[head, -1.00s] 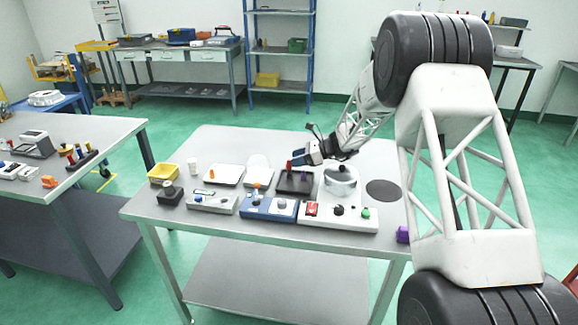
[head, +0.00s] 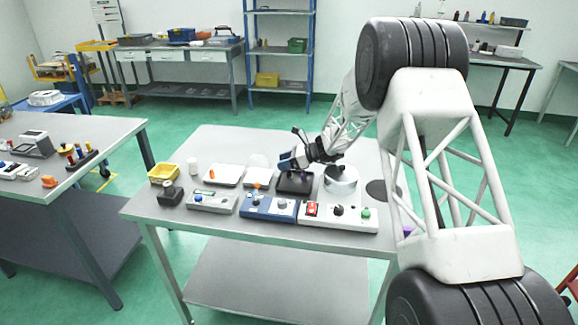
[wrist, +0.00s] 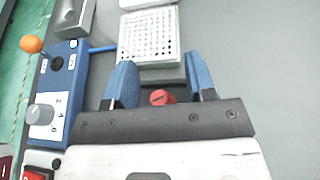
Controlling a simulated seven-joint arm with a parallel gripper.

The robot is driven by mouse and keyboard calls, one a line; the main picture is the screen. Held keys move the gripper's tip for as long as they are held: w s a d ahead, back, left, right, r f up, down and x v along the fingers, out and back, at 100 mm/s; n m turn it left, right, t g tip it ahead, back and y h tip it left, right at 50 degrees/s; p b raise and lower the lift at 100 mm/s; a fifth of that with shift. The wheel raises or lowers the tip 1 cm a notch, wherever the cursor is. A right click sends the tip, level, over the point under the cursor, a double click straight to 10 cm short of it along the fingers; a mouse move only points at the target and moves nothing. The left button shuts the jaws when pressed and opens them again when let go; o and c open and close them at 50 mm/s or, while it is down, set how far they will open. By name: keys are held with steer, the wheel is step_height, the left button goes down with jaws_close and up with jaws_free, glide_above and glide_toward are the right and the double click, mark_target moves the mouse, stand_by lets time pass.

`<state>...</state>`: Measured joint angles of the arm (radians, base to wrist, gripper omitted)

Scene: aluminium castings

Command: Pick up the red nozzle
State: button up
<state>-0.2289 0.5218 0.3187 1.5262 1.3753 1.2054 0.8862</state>
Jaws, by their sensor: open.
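The red nozzle (wrist: 161,97) shows in the wrist view as a small red round top with a dark slot. It lies between the two blue fingers of my gripper (wrist: 162,88), with a gap on each side. The gripper is open and touches neither side of it visibly. The nozzle's lower part is hidden by the gripper body. In the head view my gripper (head: 287,162) is low over the dark square stand (head: 296,184) on the table, and it hides the nozzle there.
A blue control box (wrist: 66,88) with a grey knob and an orange-topped lever stands left in the wrist view. A white perforated block (wrist: 150,36) is just beyond the fingers. In the head view a round metal pot (head: 341,180) stands close right of the stand.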

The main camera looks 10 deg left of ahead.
stand_by(0.5)
jaws_close()
steer(key=shift+r, duration=0.1)
steer(key=shift+r, duration=0.7)
steer(key=s+d+r, duration=0.1)
steer(key=s+d, duration=0.2)
steer(key=s, duration=0.4)
steer(key=s+d+r, duration=0.2)
steer(key=s+d, duration=0.1)
steer(key=s, duration=0.4)
steer(key=shift+s+r, duration=0.2)
steer(key=shift+s, duration=0.2)
